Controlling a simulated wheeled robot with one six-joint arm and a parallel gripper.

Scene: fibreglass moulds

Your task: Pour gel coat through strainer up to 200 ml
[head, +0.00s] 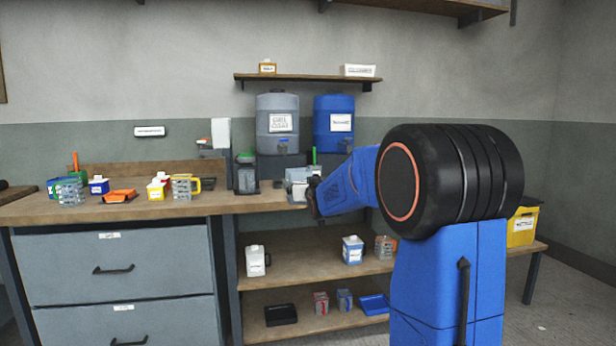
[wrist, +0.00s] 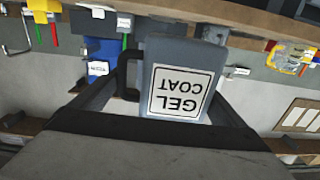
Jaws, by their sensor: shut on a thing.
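My gripper (wrist: 165,125) is shut on a grey jug labelled GEL COAT (wrist: 185,75). The jug has a black handle. The wrist view is upside down, and the jug looks about upright in the room. In the head view my gripper (head: 314,198) is over the right part of the workbench, beside pale, partly hidden items (head: 297,176). I cannot clearly tell the jug from these there. A green upright piece (head: 315,157) shows behind them; I cannot tell whether it belongs to a strainer. No gel coat stream is visible, and no 200 ml mark is readable.
A grey drum (head: 277,107) and a blue drum (head: 334,104) stand behind my gripper. Several cups and small containers, including a yellow-handled pitcher (head: 181,190), stand on the workbench (head: 225,200) at left. Lower shelves hold a white jug (head: 255,261) and a blue-and-white container (head: 352,250).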

